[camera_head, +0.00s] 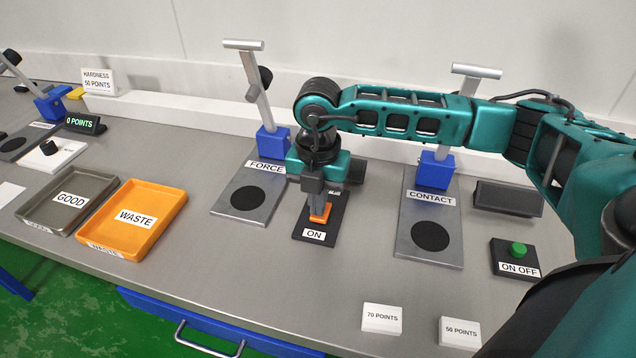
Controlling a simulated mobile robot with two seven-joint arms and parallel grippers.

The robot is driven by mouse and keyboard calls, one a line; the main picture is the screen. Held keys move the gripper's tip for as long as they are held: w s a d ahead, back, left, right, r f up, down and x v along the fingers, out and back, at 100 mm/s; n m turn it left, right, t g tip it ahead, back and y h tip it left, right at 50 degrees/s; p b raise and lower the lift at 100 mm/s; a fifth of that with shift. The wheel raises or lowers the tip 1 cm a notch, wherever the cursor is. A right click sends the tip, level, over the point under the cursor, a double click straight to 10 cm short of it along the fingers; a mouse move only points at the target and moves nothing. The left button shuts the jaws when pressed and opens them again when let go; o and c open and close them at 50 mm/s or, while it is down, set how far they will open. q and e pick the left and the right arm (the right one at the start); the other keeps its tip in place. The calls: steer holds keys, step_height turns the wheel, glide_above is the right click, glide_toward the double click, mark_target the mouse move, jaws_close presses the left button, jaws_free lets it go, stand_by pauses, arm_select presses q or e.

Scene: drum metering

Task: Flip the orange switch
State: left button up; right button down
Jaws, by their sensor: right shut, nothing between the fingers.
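The orange switch (321,214) stands on a dark plate (325,225) with a white ON label at its front edge, in the middle of the bench. My right gripper (316,205) comes down from above, right over the switch. Its fingers are shut with nothing between them, and the tips are at the switch's top or just behind it; I cannot tell whether they touch. The gripper hides the upper part of the switch and the back of the plate. My left gripper is not in view.
The FORCE stand (232,197) is left of the switch and the CONTACT stand (425,253) right of it. A green button (519,249) sits on an ON OFF box. Orange WASTE (174,213) and grey GOOD (101,185) trays lie left. The bench front before the switch is clear.

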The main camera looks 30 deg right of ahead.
steer(key=shift+f, duration=0.25)
